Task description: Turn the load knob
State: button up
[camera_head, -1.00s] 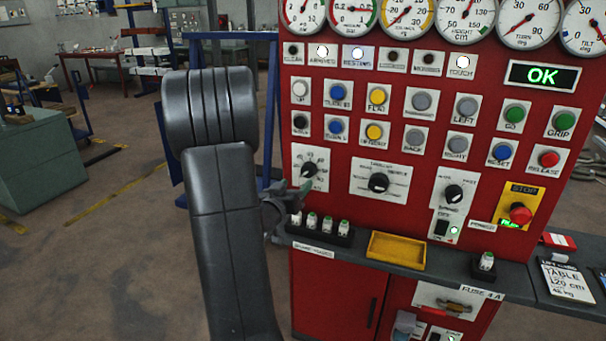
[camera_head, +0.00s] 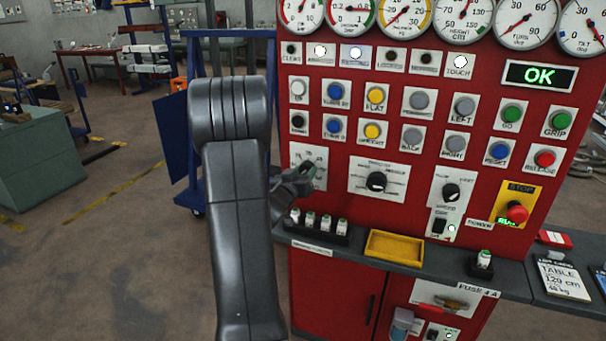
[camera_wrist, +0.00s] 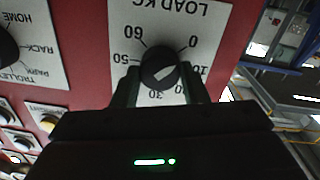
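The load knob (camera_wrist: 160,70) is a round black knob on a white LOAD KG plate (camera_wrist: 165,15), which appears upside down in the wrist view. The scale around it includes 0, 30, 50 and 60. A white pointer line lies slanted across the knob. My gripper (camera_wrist: 160,84) has its fingers parted, one on each side of the knob; whether they touch it I cannot tell. In the head view my gripper (camera_head: 300,178) is in front of the lower part of the load plate (camera_head: 309,153) and hides the knob.
Two other black knobs (camera_head: 376,181) (camera_head: 451,191) sit to the right. Several coloured buttons and gauges fill the red panel (camera_head: 340,225). A ledge below holds small fuses (camera_head: 326,223) and a yellow tray (camera_head: 394,247). A red stop button (camera_head: 517,212) is at the far right.

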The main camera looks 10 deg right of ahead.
jog(key=shift+f+m+b, duration=0.1)
jog(key=shift+m+b, duration=0.3)
jog(key=shift+b, duration=0.1)
jog(key=shift+c, duration=0.4)
jog(key=shift+m+b, duration=0.5)
jog(key=shift+b, duration=0.15)
jog(key=m+b, duration=0.9)
jog(key=m, duration=0.2)
jog(key=shift+s+y, duration=0.1)
jog(key=shift+y, duration=0.3)
jog(key=m+b, duration=0.4)
jog(key=m, duration=0.2)
jog(key=shift+d+m, duration=0.1)
jog(key=shift+m, duration=0.2)
jog(key=m+b, duration=0.3)
jog(key=m, duration=0.1)
jog(key=shift+m+t+y+b, duration=0.3)
jog(key=shift+m+b, duration=0.6)
jog(key=shift+m, duration=0.3)
